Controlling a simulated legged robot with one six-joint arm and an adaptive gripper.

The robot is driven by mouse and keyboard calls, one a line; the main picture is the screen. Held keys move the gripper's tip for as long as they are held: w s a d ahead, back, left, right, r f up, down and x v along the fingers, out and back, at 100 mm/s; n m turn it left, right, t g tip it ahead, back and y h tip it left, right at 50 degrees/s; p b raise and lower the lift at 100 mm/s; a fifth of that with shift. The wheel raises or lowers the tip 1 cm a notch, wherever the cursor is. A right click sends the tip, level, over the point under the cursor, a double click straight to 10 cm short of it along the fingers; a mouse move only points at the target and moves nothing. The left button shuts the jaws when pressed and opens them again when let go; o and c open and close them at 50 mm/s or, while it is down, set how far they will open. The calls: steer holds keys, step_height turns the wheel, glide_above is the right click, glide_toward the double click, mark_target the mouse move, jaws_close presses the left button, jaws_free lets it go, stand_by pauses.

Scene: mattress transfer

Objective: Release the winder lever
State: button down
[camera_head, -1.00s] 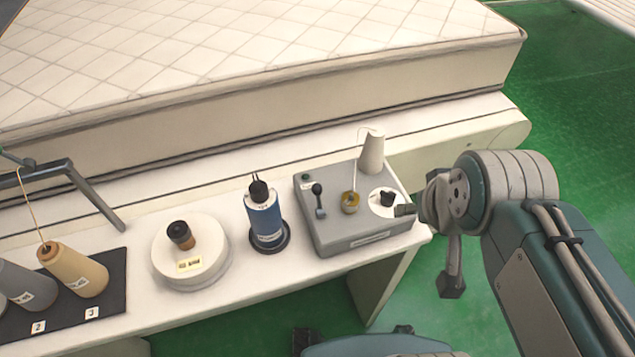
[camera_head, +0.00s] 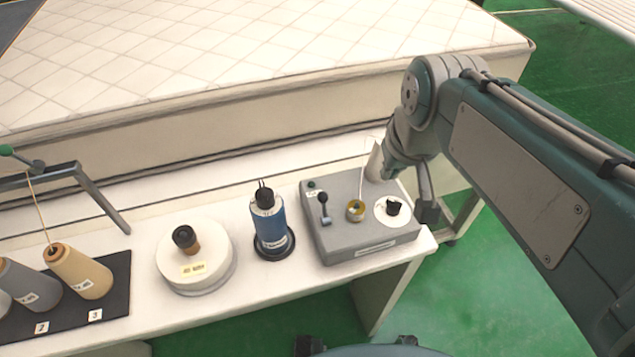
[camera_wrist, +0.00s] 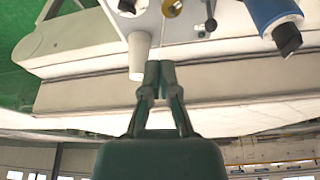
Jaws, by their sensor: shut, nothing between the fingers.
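The winder is a grey box (camera_head: 342,238) on the white bench. Its lever (camera_head: 323,200), with a black knob, stands upright at the left of its top. A gold bobbin (camera_head: 355,210) is in the middle, and a black dial knob (camera_head: 393,208) sits on a white disc at the right. A white thread cone (camera_head: 375,165) stands behind, partly hidden by my arm. In the wrist view, which is upside down, my gripper (camera_wrist: 153,68) is shut and empty, its tips just by the cone (camera_wrist: 138,50). The lever (camera_wrist: 210,18) is apart from the tips.
Further left are a white round base (camera_head: 205,265) with a small brown spool, and thread cones (camera_head: 78,270) on a black mat. A quilted mattress (camera_head: 260,40) lies behind the bench.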

mark_target(324, 205)
steer(key=w+a+f+n+g, duration=0.1)
steer(key=w+a+f, duration=0.1)
steer(key=w+a, duration=0.3)
steer(key=w+a+f+n+g, duration=0.2)
steer(key=w+a, duration=0.4)
steer(key=a, duration=0.1)
steer(key=shift+a+f, duration=0.2)
steer(key=shift+f, duration=0.05)
steer(key=f, duration=1)
steer(key=shift+w+a, duration=0.15)
steer(key=shift+a, duration=0.2)
steer(key=shift+s+d+r, duration=0.2)
steer(key=shift+s+d, duration=0.1)
steer(key=shift+s, duration=0.25)
steer(key=shift+s+d+r, duration=0.2)
steer(key=shift+s+d, duration=0.15)
steer(key=shift+s, duration=0.25)
steer(key=shift+s+d+r, duration=0.2)
steer(key=shift+s+d, duration=0.1)
steer(key=shift+s, duration=0.25)
